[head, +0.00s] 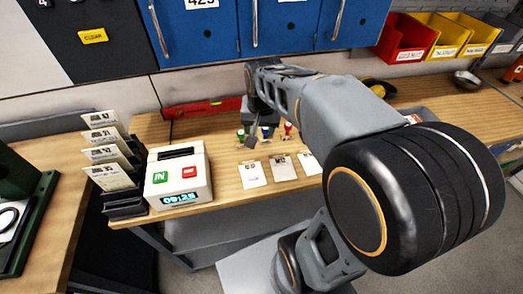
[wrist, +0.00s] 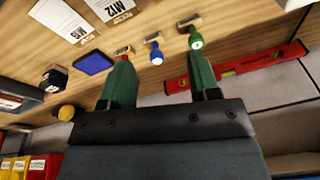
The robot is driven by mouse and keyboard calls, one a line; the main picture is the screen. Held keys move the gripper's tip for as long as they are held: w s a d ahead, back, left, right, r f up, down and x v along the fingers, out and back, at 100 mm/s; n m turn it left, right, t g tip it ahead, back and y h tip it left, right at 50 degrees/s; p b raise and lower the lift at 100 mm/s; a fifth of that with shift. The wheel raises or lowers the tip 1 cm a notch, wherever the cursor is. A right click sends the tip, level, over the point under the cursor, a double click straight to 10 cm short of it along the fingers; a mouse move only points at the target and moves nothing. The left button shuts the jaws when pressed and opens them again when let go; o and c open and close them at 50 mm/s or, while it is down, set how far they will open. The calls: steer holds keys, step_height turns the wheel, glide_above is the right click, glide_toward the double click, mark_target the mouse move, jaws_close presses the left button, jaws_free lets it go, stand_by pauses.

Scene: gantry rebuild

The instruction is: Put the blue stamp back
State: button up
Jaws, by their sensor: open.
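The blue stamp (wrist: 156,53) stands on the wooden bench between a green stamp (wrist: 195,39) and a red stamp (wrist: 125,50) in the wrist view. In the head view the blue stamp (head: 265,132) is small beneath my arm. My gripper (wrist: 160,63) is open, its two green fingers spread, with nothing between them. The blue stamp shows in the gap between the fingers, beyond their tips. The left finger partly covers the red stamp, and the right finger is close to the green one. A blue pad (wrist: 96,62) lies to the left.
White cards (head: 284,167) lie in front of the stamps. A white time clock (head: 178,177) and a card rack (head: 125,203) stand to the left. A red level (head: 205,107) lies behind. Coloured bins (head: 404,38) are at the back right.

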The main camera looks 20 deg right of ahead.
steer(key=s+a+n+t, duration=0.2)
steer(key=s+n, duration=0.3)
steer(key=s, duration=0.4)
steer(key=shift+a, duration=0.85)
